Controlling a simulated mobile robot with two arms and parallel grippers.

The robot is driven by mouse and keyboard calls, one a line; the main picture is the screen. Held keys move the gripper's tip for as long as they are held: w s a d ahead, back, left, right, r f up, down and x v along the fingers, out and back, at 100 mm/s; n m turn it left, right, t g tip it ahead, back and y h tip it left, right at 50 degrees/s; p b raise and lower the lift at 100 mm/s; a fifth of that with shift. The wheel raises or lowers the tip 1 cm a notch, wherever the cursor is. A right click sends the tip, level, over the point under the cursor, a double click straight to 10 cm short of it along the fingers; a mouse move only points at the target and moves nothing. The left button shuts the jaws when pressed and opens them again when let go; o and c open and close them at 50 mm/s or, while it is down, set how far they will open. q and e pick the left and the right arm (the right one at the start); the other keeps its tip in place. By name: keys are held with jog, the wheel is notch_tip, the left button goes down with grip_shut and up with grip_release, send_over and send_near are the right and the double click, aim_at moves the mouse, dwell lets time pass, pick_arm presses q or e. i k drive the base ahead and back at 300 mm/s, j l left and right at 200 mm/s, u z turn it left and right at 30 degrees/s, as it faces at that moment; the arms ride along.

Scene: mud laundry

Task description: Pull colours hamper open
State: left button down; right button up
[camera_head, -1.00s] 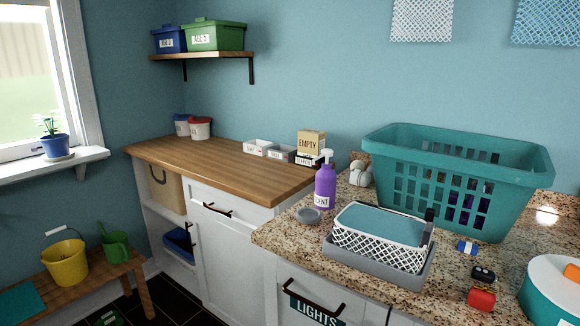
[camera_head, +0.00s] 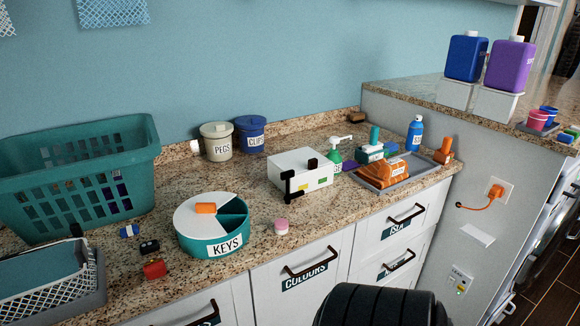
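The colours hamper (camera_head: 303,290) is a white front panel under the granite counter, with a dark bar handle (camera_head: 313,262) and a dark label reading "COLOURS". It looks closed, flush with the panels beside it. A black rounded part of my own body covers the area just below and right of it, hiding the lower right of the front. Neither of my grippers shows in the view.
The counter (camera_head: 330,225) above holds a round teal KEYS tin (camera_head: 213,225), a white box (camera_head: 302,171), a teal basket (camera_head: 80,180) and a grey tray (camera_head: 395,180). Drawers (camera_head: 405,220) with bar handles adjoin on the right. An orange plug (camera_head: 494,193) and cord sit on the side panel.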

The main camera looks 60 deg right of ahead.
aim_at(289, 289)
jog(key=l+z, duration=0.1)
jog(key=z, duration=0.75)
jog(key=i+l+z, duration=0.1)
jog(key=z, duration=0.75)
jog(key=i+z, duration=0.1)
jog(key=z, duration=0.3)
jog(key=i+u, duration=0.15)
jog(key=u, duration=0.15)
